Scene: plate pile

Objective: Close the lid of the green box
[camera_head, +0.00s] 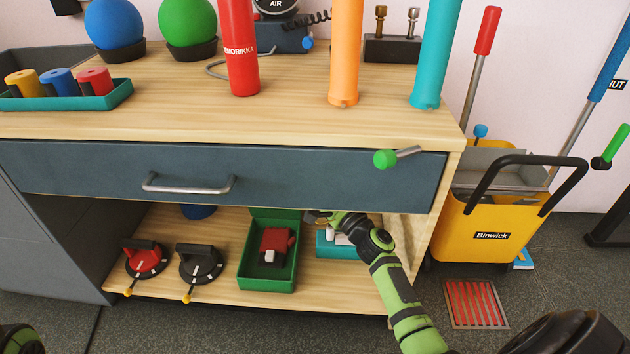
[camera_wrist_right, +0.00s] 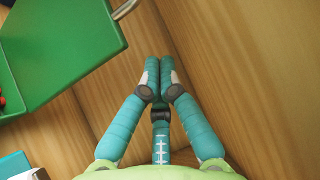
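The green box (camera_head: 267,283) stands on the lower shelf under the drawer, with a red and white object (camera_head: 274,246) inside. Its lid (camera_head: 272,213) stands open at the back of the box, its upper part hidden under the drawer. In the right wrist view a broad green panel, which looks like the lid (camera_wrist_right: 70,45), fills the upper left. My right gripper (camera_wrist_right: 158,75) is shut and empty, its fingertips together to the right of the lid and apart from it. In the head view it reaches in under the drawer, fingertips mostly hidden. My left gripper is out of view.
The closed drawer (camera_head: 300,181) overhangs the shelf. A red suction-cup handle (camera_head: 146,260) and a black one (camera_head: 202,265) stand left of the box. A teal container (camera_head: 327,248) is right of it, close below my right gripper. A yellow bucket (camera_head: 483,235) stands beside the bench.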

